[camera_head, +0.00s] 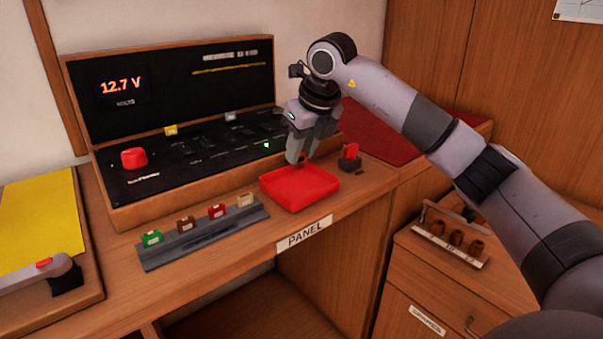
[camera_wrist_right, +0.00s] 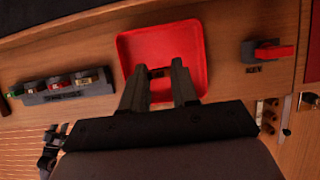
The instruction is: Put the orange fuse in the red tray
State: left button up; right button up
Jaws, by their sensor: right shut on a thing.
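The red tray (camera_head: 300,198) sits on the desk in front of the panel case, and it fills the middle of the right wrist view (camera_wrist_right: 128,45). My right gripper (camera_head: 300,160) points down over the tray's back part. Its fingers (camera_wrist_right: 157,75) are shut on a small dark-looking piece (camera_wrist_right: 157,72), which I take for the orange fuse. It is mostly hidden between the fingertips and its colour is hard to tell. I cannot tell whether it touches the tray floor. My left gripper is not in view.
A grey rack (camera_head: 205,235) with green, brown, red and beige fuses lies left of the tray. A black block with a red lever (camera_head: 350,155) stands close at right. The open panel case (camera_head: 180,160) is behind. A holder with brown cylinders (camera_head: 455,240) sits lower right.

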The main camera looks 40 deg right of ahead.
jog(key=shift+f, duration=2.35)
jog(key=shift+f+b, duration=0.1)
jog(key=shift+b, duration=0.25)
jog(key=o, duration=1)
jog(key=shift+r, duration=0.3)
jog(key=p+v, duration=0.1)
jog(key=v, duration=1)
jog(key=shift+s+r, duration=0.25)
jog(key=shift+r, duration=0.05)
